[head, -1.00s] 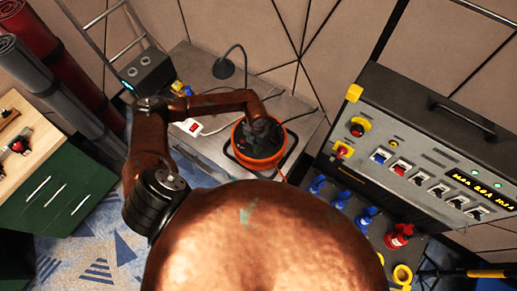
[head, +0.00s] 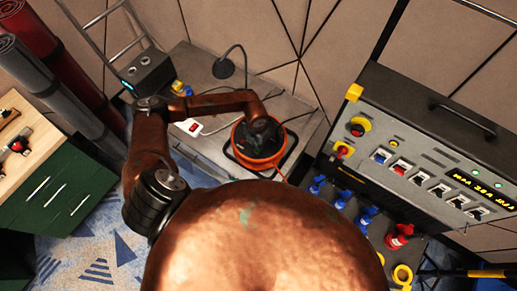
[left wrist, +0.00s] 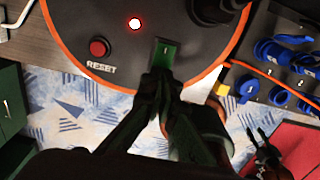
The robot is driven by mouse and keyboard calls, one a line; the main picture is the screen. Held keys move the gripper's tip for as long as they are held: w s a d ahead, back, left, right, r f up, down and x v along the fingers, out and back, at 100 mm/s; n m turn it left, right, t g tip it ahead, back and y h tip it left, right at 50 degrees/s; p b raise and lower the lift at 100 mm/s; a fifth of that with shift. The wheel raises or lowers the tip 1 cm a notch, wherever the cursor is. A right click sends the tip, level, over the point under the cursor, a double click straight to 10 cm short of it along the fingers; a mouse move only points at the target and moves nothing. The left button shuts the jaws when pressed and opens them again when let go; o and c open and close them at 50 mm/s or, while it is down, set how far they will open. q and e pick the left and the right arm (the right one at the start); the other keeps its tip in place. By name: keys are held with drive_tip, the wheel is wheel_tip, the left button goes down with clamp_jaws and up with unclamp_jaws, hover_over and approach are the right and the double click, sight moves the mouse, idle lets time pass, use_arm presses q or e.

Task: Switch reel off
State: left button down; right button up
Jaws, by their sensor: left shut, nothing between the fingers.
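The orange-rimmed cable reel (head: 240,151) stands on a grey worktop, with my left gripper (head: 260,139) over its top face. In the left wrist view the reel's grey face (left wrist: 112,22) carries a green rocker switch (left wrist: 166,52), a red RESET button (left wrist: 99,46) and a glowing red-white lamp (left wrist: 135,23). My left gripper (left wrist: 160,78) is shut and empty, its tips at the lower end of the switch; whether they touch is unclear. My right gripper (left wrist: 264,139) seems to show small at the lower right, its fingers apart. It is outside the head view.
A control panel (head: 420,150) with switches stands right of the reel, with blue plugs (head: 317,185) and a red plug (head: 399,236) below.

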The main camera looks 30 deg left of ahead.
use_arm(q)
drive_tip(key=shift+f+b, duration=0.85)
drive_tip(key=shift+f, duration=0.2)
idle(0.4)
drive_tip(key=shift+r, duration=0.2)
drive_tip(key=shift+r+p, duration=0.95)
drive_tip(key=shift+r, duration=0.3)
drive_tip(key=shift+r+p, duration=1.25)
drive_tip(key=shift+r, duration=0.9)
